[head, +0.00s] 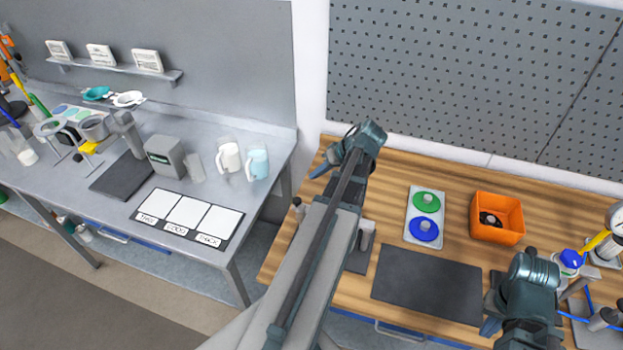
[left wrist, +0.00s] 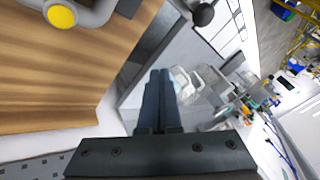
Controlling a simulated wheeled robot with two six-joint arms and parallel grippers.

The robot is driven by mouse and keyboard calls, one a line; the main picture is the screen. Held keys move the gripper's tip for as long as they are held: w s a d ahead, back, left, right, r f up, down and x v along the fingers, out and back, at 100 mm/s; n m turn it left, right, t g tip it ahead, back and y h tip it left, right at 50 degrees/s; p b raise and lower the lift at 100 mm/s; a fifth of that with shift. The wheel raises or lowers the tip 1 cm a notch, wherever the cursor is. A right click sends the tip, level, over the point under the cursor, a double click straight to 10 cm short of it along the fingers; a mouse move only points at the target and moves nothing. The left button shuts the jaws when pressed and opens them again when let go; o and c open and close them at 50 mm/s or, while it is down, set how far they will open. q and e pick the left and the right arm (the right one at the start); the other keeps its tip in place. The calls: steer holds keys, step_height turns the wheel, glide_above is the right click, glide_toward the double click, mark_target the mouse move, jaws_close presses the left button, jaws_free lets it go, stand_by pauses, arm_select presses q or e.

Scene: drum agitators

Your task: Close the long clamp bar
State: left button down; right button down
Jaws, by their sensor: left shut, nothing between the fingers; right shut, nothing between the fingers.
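I cannot clearly pick out the long clamp bar. A device on the left end of the wooden bench is mostly hidden behind my left arm in the head view; a small round knob (head: 297,202) and a grey upright part (head: 367,236) show on either side of the arm. In the left wrist view a dark ball knob (left wrist: 203,13) and a grey rounded part with a yellow disc (left wrist: 61,15) show at the top. My left gripper (head: 319,171) is shut and empty; its closed fingers (left wrist: 157,80) point between these parts, apart from both. My right gripper (head: 489,327) is shut and empty at the lower right.
The wooden bench (head: 455,178) holds a white tray with green and blue discs (head: 408,232), an orange bin (head: 497,234) and a dark mat (head: 425,287). A dial instrument (head: 616,218) stands far right. A grey table (head: 115,207) stands left, across a gap. A pegboard (head: 470,80) is behind.

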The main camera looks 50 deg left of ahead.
arm_select(q)
steer(key=w+d+r+p, duration=0.1)
steer(key=w+r+p, duration=0.3)
steer(key=r, duration=0.2)
steer(key=shift+d+p, duration=0.15)
steer(key=shift+p, duration=0.2)
steer(key=shift+f, duration=0.1)
